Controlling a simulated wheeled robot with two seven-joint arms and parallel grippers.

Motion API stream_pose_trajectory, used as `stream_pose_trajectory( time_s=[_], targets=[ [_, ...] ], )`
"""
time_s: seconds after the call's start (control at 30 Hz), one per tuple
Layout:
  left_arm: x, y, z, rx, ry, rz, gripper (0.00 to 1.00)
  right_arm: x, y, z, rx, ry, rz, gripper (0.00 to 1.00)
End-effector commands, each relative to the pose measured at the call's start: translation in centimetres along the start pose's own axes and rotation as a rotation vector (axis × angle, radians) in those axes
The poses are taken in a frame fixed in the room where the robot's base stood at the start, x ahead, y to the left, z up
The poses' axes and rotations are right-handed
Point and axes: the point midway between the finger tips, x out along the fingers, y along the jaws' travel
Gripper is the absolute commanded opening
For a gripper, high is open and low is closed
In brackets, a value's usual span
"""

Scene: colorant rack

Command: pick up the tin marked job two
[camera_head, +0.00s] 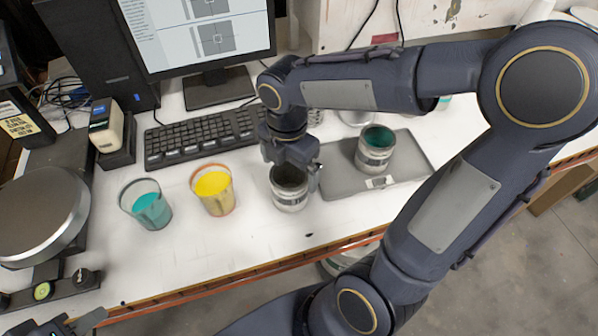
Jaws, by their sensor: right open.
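One tin (289,197), pale with a dark inside, stands upright on the white table just left of the grey tray. A second tin (374,158), with teal paint inside, stands upright on the grey tray (412,165). I cannot read a job marking on either tin. My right gripper (294,174) is pointing down at the dark tin's top, its jaws open with a finger at the right side of the rim. The gripper hides part of that tin's rim. My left gripper (82,324) shows only partly at the bottom left corner, away from the tins.
A teal cup (150,211) and a yellow cup (213,192) stand left of the dark tin. A keyboard (203,137) and monitor (205,30) are behind. A round scale (40,217) is at left. The table front is clear.

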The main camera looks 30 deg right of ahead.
Motion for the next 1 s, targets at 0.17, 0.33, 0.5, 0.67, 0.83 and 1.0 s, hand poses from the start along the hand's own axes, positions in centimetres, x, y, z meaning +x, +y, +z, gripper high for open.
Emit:
stream_pose_trajectory(
  time_s=[0.17, 0.33, 0.5, 0.67, 0.83, 1.0],
  targets=[
    [0.0, 0.0, 0.0, 0.000, 0.000, 0.000, 0.36, 1.9, -0.1, 0.0, -0.001, 0.000, -0.005, 1.00],
    [-0.2, 0.1, -0.1, 0.000, 0.000, 0.000, 0.36, 3.8, 0.0, -0.1, 0.000, 0.001, -0.006, 1.00],
    [-0.3, 0.1, -0.2, 0.000, 0.000, 0.000, 0.36, 6.5, 0.1, -0.1, 0.000, 0.001, -0.006, 1.00],
    [-0.3, 0.1, -0.2, 0.000, 0.000, 0.000, 0.36, 7.7, 0.1, -0.1, 0.000, 0.001, -0.002, 1.00],
    [-0.3, 0.1, -0.2, 0.000, 0.000, 0.000, 0.36, 7.7, 0.2, -0.1, 0.000, 0.000, -0.001, 1.00],
    [-0.3, 0.1, -0.2, 0.000, 0.000, 0.000, 0.36, 7.7, 0.2, -0.1, 0.000, 0.001, -0.001, 0.83]
  ],
)
